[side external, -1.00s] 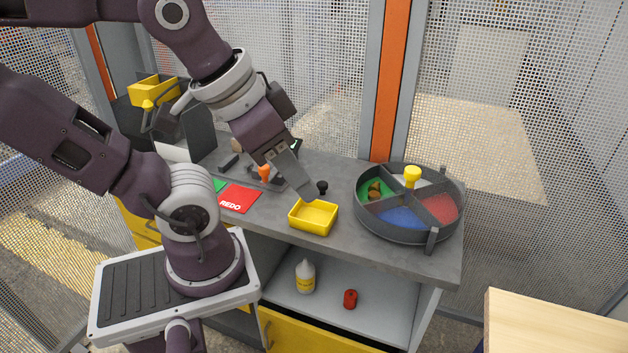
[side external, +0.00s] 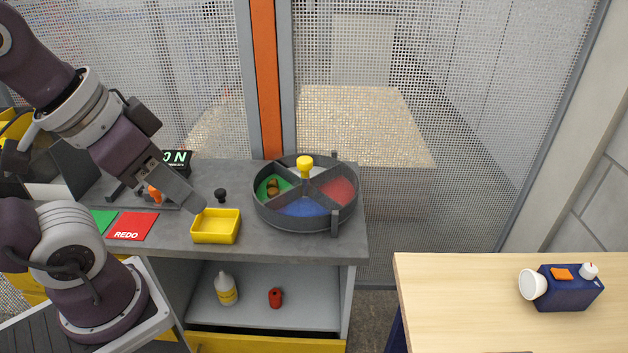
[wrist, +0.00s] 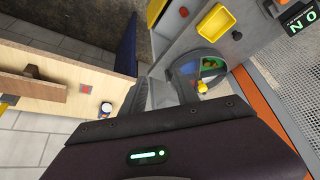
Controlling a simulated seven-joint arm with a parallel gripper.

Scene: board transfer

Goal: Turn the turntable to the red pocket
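The turntable (side external: 262,208) is a round dark grey tray at the right end of the grey counter. Dividers split it into pockets: the red pocket (side external: 339,190) at right, blue (side external: 302,207) at front, green with brown pieces at left, whitish at back. A yellow knob (side external: 305,163) stands up at its middle. My gripper (side external: 199,208) is empty, left of the turntable and close to the yellow bin's back left corner; the side view does not show its finger gap. In the wrist view its fingers (wrist: 160,88) are apart, with the turntable (wrist: 222,88) partly hidden beyond.
A yellow bin (side external: 215,239) and a black knob (side external: 221,195) lie between my gripper and the turntable. Grey posts (side external: 335,221) stand at the turntable's rim. A red REDO card (side external: 132,226) lies at left. Mesh fencing closes the back; a wooden table (side external: 450,300) is at right.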

